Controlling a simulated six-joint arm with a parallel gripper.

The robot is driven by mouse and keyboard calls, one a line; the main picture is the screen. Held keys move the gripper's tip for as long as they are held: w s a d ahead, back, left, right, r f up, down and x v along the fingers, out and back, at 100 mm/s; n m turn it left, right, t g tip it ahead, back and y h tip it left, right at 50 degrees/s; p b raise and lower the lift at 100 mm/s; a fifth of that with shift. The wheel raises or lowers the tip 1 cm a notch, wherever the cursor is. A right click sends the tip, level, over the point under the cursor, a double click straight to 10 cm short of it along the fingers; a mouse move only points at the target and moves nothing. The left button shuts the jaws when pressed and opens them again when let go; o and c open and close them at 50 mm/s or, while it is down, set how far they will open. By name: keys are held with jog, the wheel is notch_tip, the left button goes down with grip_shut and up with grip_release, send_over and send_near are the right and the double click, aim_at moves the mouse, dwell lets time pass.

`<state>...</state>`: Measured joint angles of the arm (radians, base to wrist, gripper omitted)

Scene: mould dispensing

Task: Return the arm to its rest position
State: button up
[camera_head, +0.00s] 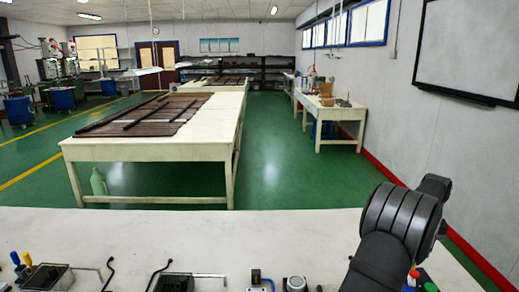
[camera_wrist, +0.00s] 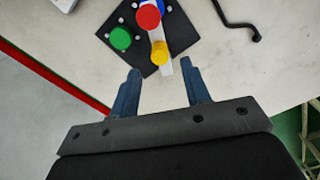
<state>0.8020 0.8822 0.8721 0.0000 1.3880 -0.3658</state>
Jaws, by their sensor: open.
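My gripper (camera_wrist: 161,76) shows in the wrist view with its two blue fingers apart and nothing between them. It hangs over the edge of the white table (camera_wrist: 255,75), just short of a black plate (camera_wrist: 181,28). The plate bears a green cap (camera_wrist: 120,38), a red cap (camera_wrist: 148,16) and a yellow cap (camera_wrist: 159,49). A white strip lies on the plate near the yellow cap. In the head view my dark arm rises at the lower right, and the fingers cannot be made out there.
Along the near table edge in the head view are a black box with a handle (camera_head: 48,277), another such box (camera_head: 175,282), a black hooked rod (camera_head: 159,272) and a silver round part (camera_head: 296,283). The table's middle (camera_head: 220,235) is clear. A white wall stands to the right.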

notch_tip(320, 180, down, 6)
jog(key=shift+r, duration=0.2)
dwell(0.3)
notch_tip(320, 180, up, 18)
notch_tip(320, 180, down, 18)
jog(key=shift+f, duration=0.1)
jog(key=shift+w+a+m, duration=0.2)
jog(key=shift+a+m, duration=0.1)
jog(key=shift+m, duration=0.65)
jog(key=shift+w+a+m, duration=0.2)
jog(key=shift+a+m, duration=0.05)
jog(key=shift+m, duration=0.7)
